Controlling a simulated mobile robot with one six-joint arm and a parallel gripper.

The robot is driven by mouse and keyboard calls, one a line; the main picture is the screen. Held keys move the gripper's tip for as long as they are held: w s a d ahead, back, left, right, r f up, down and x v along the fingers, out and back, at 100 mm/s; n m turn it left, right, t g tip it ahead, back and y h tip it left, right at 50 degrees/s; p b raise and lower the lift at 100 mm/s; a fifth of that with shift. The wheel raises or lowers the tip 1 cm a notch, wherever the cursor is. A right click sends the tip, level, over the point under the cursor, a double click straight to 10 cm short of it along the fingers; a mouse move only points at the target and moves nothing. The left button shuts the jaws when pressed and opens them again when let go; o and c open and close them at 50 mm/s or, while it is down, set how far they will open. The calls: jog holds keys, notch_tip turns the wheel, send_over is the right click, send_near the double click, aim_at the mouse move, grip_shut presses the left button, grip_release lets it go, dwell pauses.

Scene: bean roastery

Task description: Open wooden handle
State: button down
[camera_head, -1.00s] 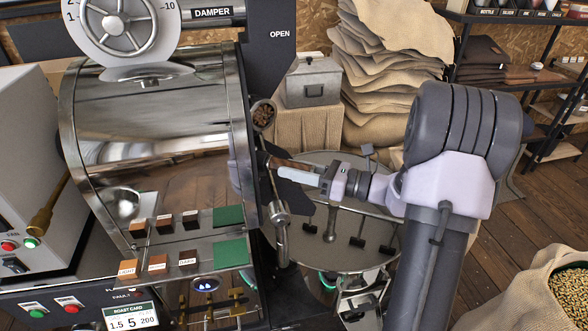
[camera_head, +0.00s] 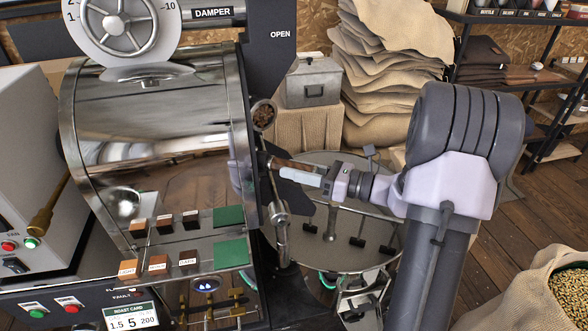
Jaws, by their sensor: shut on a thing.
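The wooden handle (camera_head: 290,165) is a short brown bar at the right side of the shiny roaster drum, beside its dark front plate. My gripper (camera_head: 298,173) reaches in from the right and is shut on the handle. A pale finger lies along the handle's near side; the other finger is mostly hidden. The handle's left end meets the dark front plate near a metal pivot.
The shiny roaster drum (camera_head: 160,130) fills the left. A round cooling tray (camera_head: 345,240) with dark stirring arms lies below my gripper. A small scoop of beans (camera_head: 263,115) sticks out above the handle. Stacked sacks (camera_head: 390,70) and a grey metal box (camera_head: 313,82) stand behind.

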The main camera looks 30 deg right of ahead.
jog(key=p+v, duration=0.2)
jog(key=v, duration=0.8)
jog(key=c, duration=1.1)
grip_release()
jog(key=p+v, duration=0.4)
jog(key=v, duration=1.3)
jog(key=shift+s+d, duration=0.15)
jog(key=shift+s, duration=0.1)
